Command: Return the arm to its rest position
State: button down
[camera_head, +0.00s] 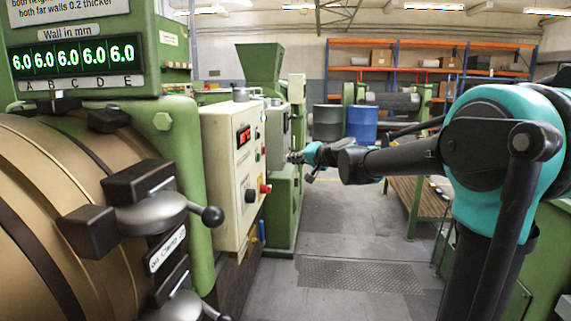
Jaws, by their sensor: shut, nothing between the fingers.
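My arm, teal and black, rises at the right and reaches left across the aisle at mid-height. My gripper (297,157) is at its far end, small in the picture and pointing left. It is shut with nothing in it. In the picture its tip lies close to the right edge of the beige control panel (231,170) and in front of the green machine behind; I cannot tell the gap in depth.
A large brass-coloured barrel (60,230) with clamp handles (150,212) fills the left. A green extruder with a hopper (261,62) stands beyond the panel. Drums (362,124), a wooden bench (425,205) and shelves (430,70) stand farther back. The grey aisle floor (345,232) is clear.

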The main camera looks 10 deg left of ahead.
jog(key=s+d+f+g+h, duration=0.2)
jog(key=s+d+f+h, duration=0.1)
jog(key=s+d+f, duration=0.5)
jog(key=s+d+f+n+g+h, duration=0.1)
jog(key=s+d+f+g+h, duration=0.1)
jog(key=s+d+f, duration=0.7)
jog(key=s+d+f+n+g+h, duration=0.1)
jog(key=s+d+f+h, duration=0.4)
jog(key=s+f, duration=1.2)
jog(key=s+d+g, duration=0.1)
jog(key=d, duration=0.3)
jog(key=shift+s+f, duration=0.35)
jog(key=shift+f, duration=0.05)
